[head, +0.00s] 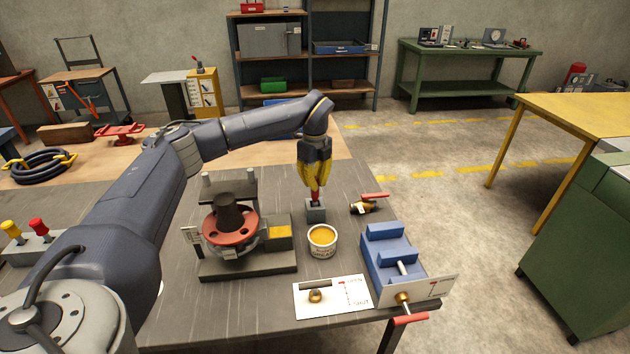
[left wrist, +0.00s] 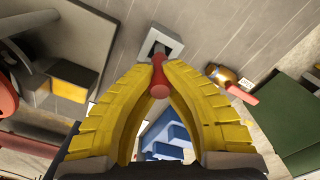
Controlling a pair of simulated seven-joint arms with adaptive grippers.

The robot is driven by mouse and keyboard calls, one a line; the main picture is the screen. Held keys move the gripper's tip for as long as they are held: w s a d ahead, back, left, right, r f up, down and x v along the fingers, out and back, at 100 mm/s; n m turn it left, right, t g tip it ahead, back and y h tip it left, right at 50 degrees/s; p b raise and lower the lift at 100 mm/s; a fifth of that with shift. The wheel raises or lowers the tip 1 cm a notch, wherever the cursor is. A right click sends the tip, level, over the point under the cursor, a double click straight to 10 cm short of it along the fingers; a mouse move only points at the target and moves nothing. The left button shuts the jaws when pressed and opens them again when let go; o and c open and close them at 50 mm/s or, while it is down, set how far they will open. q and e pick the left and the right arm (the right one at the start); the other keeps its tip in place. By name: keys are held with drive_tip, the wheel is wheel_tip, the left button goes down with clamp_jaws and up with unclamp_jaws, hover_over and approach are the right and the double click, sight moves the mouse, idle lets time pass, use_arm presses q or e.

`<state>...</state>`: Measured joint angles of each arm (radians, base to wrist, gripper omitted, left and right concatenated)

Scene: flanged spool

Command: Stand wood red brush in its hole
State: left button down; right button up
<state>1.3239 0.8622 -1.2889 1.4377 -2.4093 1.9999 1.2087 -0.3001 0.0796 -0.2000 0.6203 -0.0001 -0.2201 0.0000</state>
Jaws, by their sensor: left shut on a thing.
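The red-handled brush (head: 316,196) is upright under my left gripper (head: 315,190), whose yellow fingers are shut on it. In the left wrist view the brush's red handle (left wrist: 160,78) sits between the two fingertips (left wrist: 158,68). A small grey block (head: 316,213) with a square hole stands on the table directly below; it also shows in the left wrist view (left wrist: 170,40). The brush's lower end is at the hole's mouth; I cannot tell how deep it sits. My right gripper is not in view.
A tin of yellow grease (head: 322,242) stands just in front of the block. A red-flanged spool fixture (head: 232,228) is to the left. A brass valve with a red handle (head: 368,204) and a blue vise-like block (head: 392,255) are to the right. A white card (head: 345,298) lies in front.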

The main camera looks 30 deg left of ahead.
use_arm(q)
drive_tip(key=c, duration=1.5)
unclamp_jaws()
